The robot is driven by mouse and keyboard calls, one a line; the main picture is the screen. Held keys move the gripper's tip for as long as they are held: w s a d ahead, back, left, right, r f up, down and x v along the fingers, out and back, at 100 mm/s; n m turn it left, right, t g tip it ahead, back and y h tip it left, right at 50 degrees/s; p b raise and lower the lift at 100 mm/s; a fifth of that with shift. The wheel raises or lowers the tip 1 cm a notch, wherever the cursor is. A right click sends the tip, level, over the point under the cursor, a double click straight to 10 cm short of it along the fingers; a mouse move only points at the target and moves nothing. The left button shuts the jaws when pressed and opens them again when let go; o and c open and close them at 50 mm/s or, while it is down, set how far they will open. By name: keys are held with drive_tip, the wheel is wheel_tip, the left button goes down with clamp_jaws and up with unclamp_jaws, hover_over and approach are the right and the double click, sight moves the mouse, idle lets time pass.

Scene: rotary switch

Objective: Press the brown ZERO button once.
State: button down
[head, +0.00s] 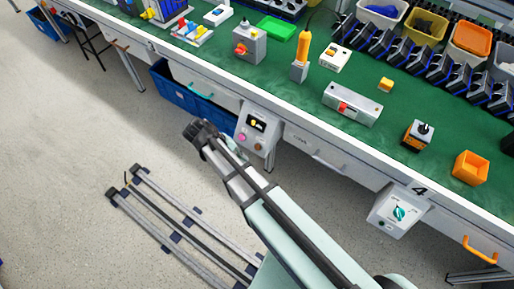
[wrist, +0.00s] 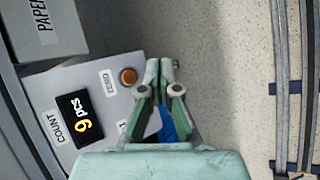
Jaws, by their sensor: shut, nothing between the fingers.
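The brown ZERO button (wrist: 128,76) is a round knob on a light grey counter box, beside its ZERO label. The box (wrist: 52,82) has a COUNT label and a dark display with a lit digit and "PCS". In the head view the box (head: 244,121) hangs on the bench front. My gripper (wrist: 164,66) is shut and empty. In the wrist view its tips appear just right of the brown button, apart from it in the picture; the depth gap cannot be told. My gripper also shows beside the box in the head view (head: 236,152). Its fingers hide part of the box's lower labelling.
A blue crate (head: 190,95) stands under the bench left of the box. A drawer marked PAPER (wrist: 45,28) is beside the box. Another box with a teal rotary knob (head: 398,213) hangs farther right. The floor in front is open, with rails (head: 180,225).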

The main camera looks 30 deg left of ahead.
sight(258, 147)
drive_tip(key=shift+w+d+f+b, duration=0.1)
drive_tip(key=shift+w+f+b, duration=0.15)
drive_tip(key=shift+w+f, duration=0.55)
drive_tip(key=shift+w+d+f+b, duration=0.1)
drive_tip(key=shift+w+f+b, duration=0.2)
drive_tip(key=shift+w, duration=0.95)
drive_tip(key=shift+w+d+f+b, duration=0.15)
drive_tip(key=shift+w+f, duration=0.5)
drive_tip(key=shift+w, duration=0.35)
drive_tip(key=shift+w, duration=0.15)
drive_tip(key=shift+w+f, duration=0.2)
drive_tip(key=shift+w+f, duration=0.2)
drive_tip(key=shift+w, duration=0.2)
drive_tip(key=shift+s+r, duration=0.1)
drive_tip(key=shift+s+r+p, duration=0.35)
drive_tip(key=shift+s+p, duration=0.05)
drive_tip(key=shift+s, duration=0.25)
drive_tip(key=shift+s, duration=0.1)
